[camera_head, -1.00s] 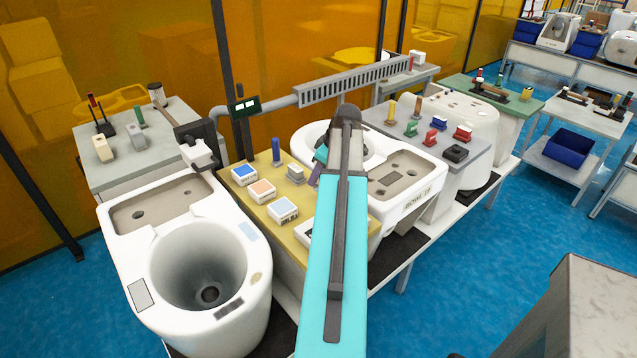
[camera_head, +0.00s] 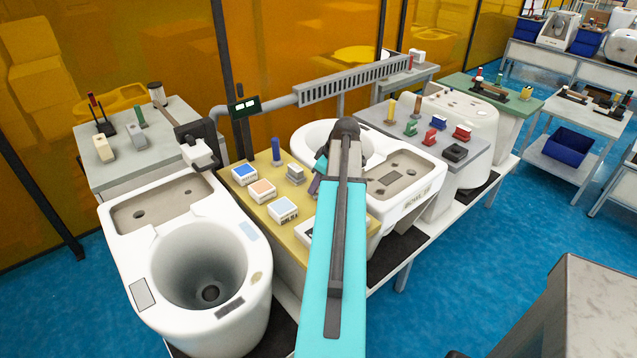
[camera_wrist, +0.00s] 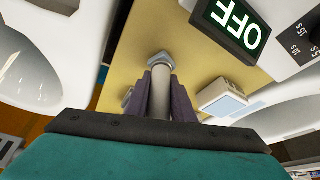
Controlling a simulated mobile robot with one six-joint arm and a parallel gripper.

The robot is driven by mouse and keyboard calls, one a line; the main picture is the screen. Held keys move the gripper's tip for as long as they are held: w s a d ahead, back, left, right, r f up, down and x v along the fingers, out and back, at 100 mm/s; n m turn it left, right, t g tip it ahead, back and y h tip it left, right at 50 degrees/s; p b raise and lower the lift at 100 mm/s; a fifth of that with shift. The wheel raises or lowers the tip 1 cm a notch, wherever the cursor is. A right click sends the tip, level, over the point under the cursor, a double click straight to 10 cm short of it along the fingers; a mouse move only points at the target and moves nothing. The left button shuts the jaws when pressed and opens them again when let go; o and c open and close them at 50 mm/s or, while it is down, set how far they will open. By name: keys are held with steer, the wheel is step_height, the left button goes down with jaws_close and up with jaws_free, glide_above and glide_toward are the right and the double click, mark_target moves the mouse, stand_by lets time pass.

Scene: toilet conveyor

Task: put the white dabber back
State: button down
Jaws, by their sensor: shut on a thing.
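The white dabber (camera_wrist: 161,68) is a pale cylinder with a wider, faceted end. In the wrist view it stands out between the two purple-grey fingers of my gripper (camera_wrist: 160,98), which are shut on it. The yellow board (camera_wrist: 190,45) lies beyond it. Whether the dabber touches the board cannot be told. In the head view my gripper (camera_head: 316,182) is over the right part of the yellow board (camera_head: 240,200), and my arm hides the dabber. A small grey faceted piece (camera_wrist: 128,97) shows just left of the fingers in the wrist view.
The yellow board carries a blue dabber (camera_head: 276,151), a small grey block (camera_head: 295,173) and several white boxes with coloured tops, one orange-topped (camera_head: 262,190). A white toilet bowl (camera_head: 200,265) stands left; another (camera_head: 400,180) stands right. A dark OFF sign (camera_wrist: 237,24) shows in the wrist view.

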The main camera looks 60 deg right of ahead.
steer(key=shift+f, duration=0.15)
steer(key=c, duration=1.5)
jaws_free()
steer(key=shift+c, duration=0.2)
steer(key=b+v, duration=0.2)
steer(key=v, duration=1)
steer(key=shift+r, duration=0.25)
steer(key=shift+w, duration=0.1)
